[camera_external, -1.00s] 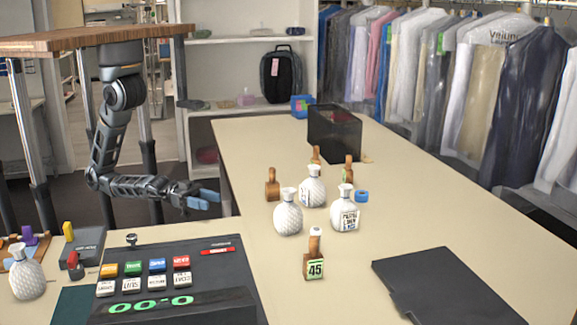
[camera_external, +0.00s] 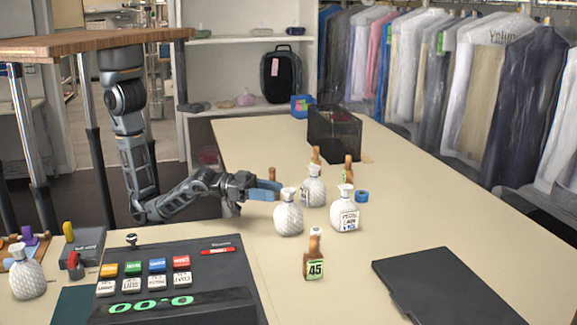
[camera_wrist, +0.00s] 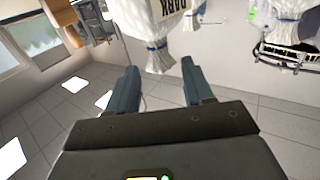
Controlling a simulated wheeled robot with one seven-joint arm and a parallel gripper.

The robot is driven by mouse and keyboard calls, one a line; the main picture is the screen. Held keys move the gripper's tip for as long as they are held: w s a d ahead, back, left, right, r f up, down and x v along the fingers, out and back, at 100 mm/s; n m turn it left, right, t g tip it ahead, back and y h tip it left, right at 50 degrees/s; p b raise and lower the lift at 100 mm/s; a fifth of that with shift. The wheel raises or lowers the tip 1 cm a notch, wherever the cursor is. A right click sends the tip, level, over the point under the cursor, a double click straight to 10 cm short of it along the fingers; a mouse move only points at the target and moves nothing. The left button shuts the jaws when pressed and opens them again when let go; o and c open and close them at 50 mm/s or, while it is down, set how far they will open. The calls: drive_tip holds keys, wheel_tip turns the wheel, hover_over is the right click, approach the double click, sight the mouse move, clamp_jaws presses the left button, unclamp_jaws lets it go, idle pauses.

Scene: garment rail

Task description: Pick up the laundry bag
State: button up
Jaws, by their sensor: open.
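Several white laundry bags with narrow tied necks stand on the beige table. A cluster on the table has a front-left bag (camera_external: 288,216), a rear bag (camera_external: 313,190) and a right bag with black lettering (camera_external: 345,214). Another bag (camera_external: 26,275) stands at the far left. My gripper (camera_external: 276,190) is open and empty, just left of and behind the front-left bag's neck. In the wrist view, the gripper (camera_wrist: 159,68) has its two blue fingers apart, with a white, blue-tied bag (camera_wrist: 153,50) upside down beyond the gap. Contact cannot be told.
Brown-handled pieces stand around the bags, one with a green 45 tag (camera_external: 314,262) in front. A blue ring (camera_external: 361,196) lies right of them. A black bin (camera_external: 335,135) stands behind, and a dark folder (camera_external: 447,290) lies front right. The right table side is mostly clear.

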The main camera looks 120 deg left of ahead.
sight(288, 207)
drive_tip(key=x, duration=0.4)
drive_tip(key=p+x, duration=0.1)
drive_tip(key=shift+w+f, duration=0.25)
drive_tip(key=shift+w, duration=0.15)
drive_tip(key=shift+c, duration=0.2)
clamp_jaws()
